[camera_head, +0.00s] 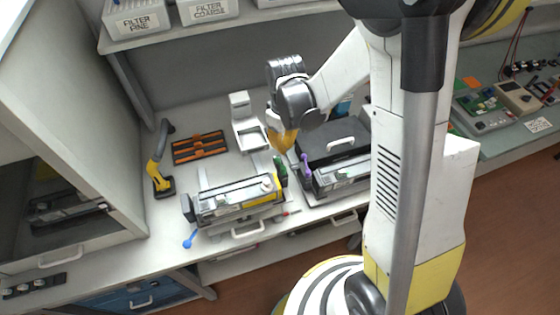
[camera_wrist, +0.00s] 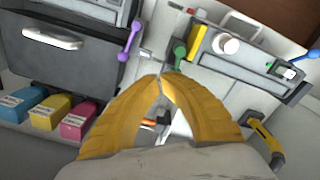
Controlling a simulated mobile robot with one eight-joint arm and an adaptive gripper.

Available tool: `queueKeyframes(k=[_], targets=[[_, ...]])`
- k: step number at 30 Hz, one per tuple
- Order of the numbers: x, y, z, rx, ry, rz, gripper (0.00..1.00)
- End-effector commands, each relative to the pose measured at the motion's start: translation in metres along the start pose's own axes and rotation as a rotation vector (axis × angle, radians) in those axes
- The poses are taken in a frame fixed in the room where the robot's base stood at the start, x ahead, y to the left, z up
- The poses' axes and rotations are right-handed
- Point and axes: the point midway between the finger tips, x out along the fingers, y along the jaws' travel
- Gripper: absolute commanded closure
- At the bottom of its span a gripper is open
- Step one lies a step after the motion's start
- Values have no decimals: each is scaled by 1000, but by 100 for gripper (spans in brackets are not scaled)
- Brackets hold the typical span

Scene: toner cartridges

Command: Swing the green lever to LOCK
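The green lever (camera_wrist: 180,53) is in the wrist view, upper middle, at the end of a toner cartridge unit (camera_wrist: 232,62). In the head view the green lever (camera_head: 280,170) stands at the right end of the same unit (camera_head: 238,205), just below my gripper (camera_head: 285,148). In the wrist view my gripper's yellow fingers (camera_wrist: 160,77) meet at their tips with nothing seen between them. The tips are close to the green lever in the picture, with a small gap showing. No LOCK marking can be read.
A purple lever (camera_wrist: 129,40) is left of the green one in the wrist view, on the neighbouring dark printer (camera_head: 335,140). A blue lever (camera_head: 190,239) is at the unit's other end. An orange-and-black tray (camera_head: 199,148) and a yellow-handled tool (camera_head: 157,172) lie left on the bench.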

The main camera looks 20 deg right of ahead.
Motion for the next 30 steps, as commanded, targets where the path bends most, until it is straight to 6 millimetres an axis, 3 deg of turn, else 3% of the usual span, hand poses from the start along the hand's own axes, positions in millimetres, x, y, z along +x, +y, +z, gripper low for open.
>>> queueKeyframes(k=[17,30], targets=[[0,0,0,0,0,0,100],[16,0,0,0,0,0,100]])
